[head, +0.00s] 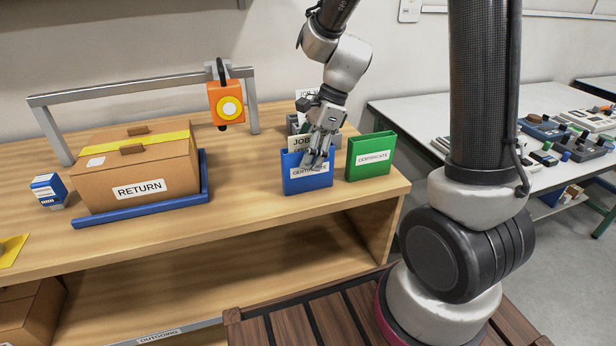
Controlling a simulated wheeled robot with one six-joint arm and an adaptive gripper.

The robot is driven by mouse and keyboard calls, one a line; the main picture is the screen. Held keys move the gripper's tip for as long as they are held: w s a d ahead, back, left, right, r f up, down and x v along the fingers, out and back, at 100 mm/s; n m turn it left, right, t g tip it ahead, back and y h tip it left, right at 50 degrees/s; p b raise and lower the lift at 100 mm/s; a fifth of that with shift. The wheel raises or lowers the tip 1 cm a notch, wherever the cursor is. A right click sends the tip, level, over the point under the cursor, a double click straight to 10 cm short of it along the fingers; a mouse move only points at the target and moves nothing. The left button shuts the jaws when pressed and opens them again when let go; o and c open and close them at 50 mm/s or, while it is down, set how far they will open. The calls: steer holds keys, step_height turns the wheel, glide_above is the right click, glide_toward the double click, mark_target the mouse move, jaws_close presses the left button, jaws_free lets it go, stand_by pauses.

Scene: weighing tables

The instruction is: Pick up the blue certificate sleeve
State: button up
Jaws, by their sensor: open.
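The blue certificate sleeve (308,182) stands upright near the front edge of the wooden table, with a white label on its front. My gripper (317,160) is open and points down at the sleeve's upper part, covering some of its top edge and label. I cannot tell from this view whether the fingers touch the sleeve or straddle its edge. A green certificate sleeve (371,156) stands just to the right, apart from the blue one.
Job cards (302,143) stand close behind the blue sleeve. A RETURN box (140,182) sits in a blue tray (140,212) to the left, under a metal frame (130,88) with an orange hanging device (228,101). Table surface between tray and sleeve is clear.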

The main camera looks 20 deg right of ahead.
steer(key=shift+f, duration=0.15)
jaws_close()
